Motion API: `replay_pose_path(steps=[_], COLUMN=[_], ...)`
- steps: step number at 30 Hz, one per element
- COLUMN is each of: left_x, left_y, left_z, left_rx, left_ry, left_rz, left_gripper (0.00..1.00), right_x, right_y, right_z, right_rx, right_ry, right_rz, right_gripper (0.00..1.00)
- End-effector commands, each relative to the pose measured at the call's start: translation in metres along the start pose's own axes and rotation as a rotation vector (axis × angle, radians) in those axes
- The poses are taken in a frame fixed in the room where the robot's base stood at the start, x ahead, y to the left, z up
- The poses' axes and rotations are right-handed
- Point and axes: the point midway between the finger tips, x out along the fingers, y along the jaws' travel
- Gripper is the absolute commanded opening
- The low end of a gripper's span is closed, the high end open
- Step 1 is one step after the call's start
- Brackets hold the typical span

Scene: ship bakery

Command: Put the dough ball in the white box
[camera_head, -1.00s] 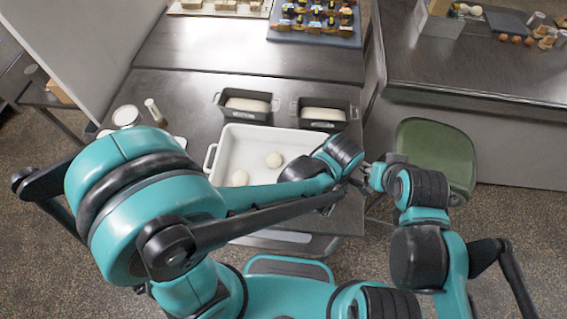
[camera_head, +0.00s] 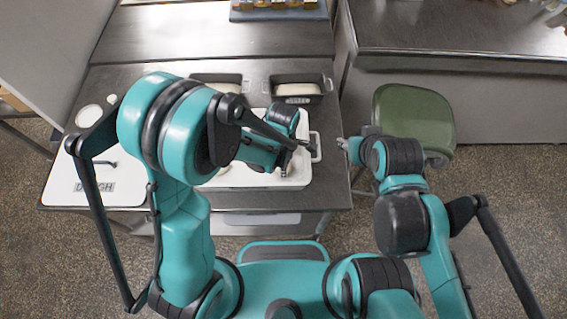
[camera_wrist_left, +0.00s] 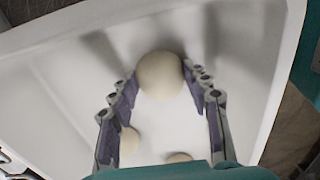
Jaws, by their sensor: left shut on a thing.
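The white box (camera_head: 250,183) stands on the steel table, partly hidden by my left arm in the head view. My left gripper (camera_head: 287,166) reaches into its right part. In the left wrist view, my left gripper (camera_wrist_left: 160,88) is shut on a pale round dough ball (camera_wrist_left: 160,72) between its fingertips, over the white box (camera_wrist_left: 240,50). I cannot tell whether the ball touches the floor of the box. Two other dough balls (camera_wrist_left: 129,140) (camera_wrist_left: 178,157) lie in the box nearer the wrist. My right gripper (camera_head: 343,144) hangs right of the table; its jaws are too small to read.
Two dark loaf tins (camera_head: 215,82) (camera_head: 298,88) with dough stand behind the box. A white lid (camera_head: 120,188) marked DOUGH lies left of it, near a round white container (camera_head: 88,116). A green chair (camera_head: 412,115) stands right of the table.

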Motion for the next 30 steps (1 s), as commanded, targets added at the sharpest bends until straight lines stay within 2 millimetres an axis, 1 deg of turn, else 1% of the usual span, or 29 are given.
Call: replay_pose_path(steps=[6, 10, 11, 12, 13, 21, 24, 26, 29, 30], left_x=[-0.001, 0.004, 0.003, 0.002, 0.002, 0.002, -0.002, -0.008, -0.027, -0.036], left_y=[-0.001, 0.0, 0.0, 0.0, 0.0, 0.0, -0.001, 0.0, -0.001, -0.001], left_z=[0.0, 0.0, 0.0, 0.0, 0.0, 0.0, 0.0, 0.0, 0.0, 0.0], left_rx=[0.0, 0.0, 0.0, 0.0, 0.0, 0.0, 0.0, 0.0, 0.0, 0.0], left_ry=[0.0, 0.0, 0.0, 0.0, 0.0, 0.0, 0.0, 0.0, 0.0, 0.0], left_rz=[0.0, 0.0, 0.0, 0.0, 0.0, 0.0, 0.0, 0.0, 0.0, 0.0], left_gripper=[0.17, 0.17, 0.53, 0.63, 0.69, 0.69, 0.69, 0.69, 0.69, 0.69], right_x=[-0.001, 0.003, 0.003, 0.002, 0.002, 0.002, -0.001, -0.003, -0.008, -0.01], right_y=[0.0, 0.0, 0.0, 0.0, 0.0, 0.0, 0.0, 0.0, 0.0, 0.0], right_z=[0.0, 0.002, 0.002, 0.002, 0.002, 0.001, -0.001, -0.003, -0.006, -0.007], right_rx=[0.0, 0.0, 0.0, 0.0, 0.0, 0.0, 0.0, 0.0, 0.0, 0.0], right_ry=[0.0, 0.0, 0.0, 0.0, 0.0, 0.0, 0.0, 0.0, 0.0, 0.0], right_rz=[0.0, 0.0, 0.0, 0.0, 0.0, 0.0, 0.0, 0.0, 0.0, 0.0], right_gripper=[0.4, 0.4, 0.4, 0.4, 0.4, 0.4, 0.4, 0.4, 0.4, 0.4])
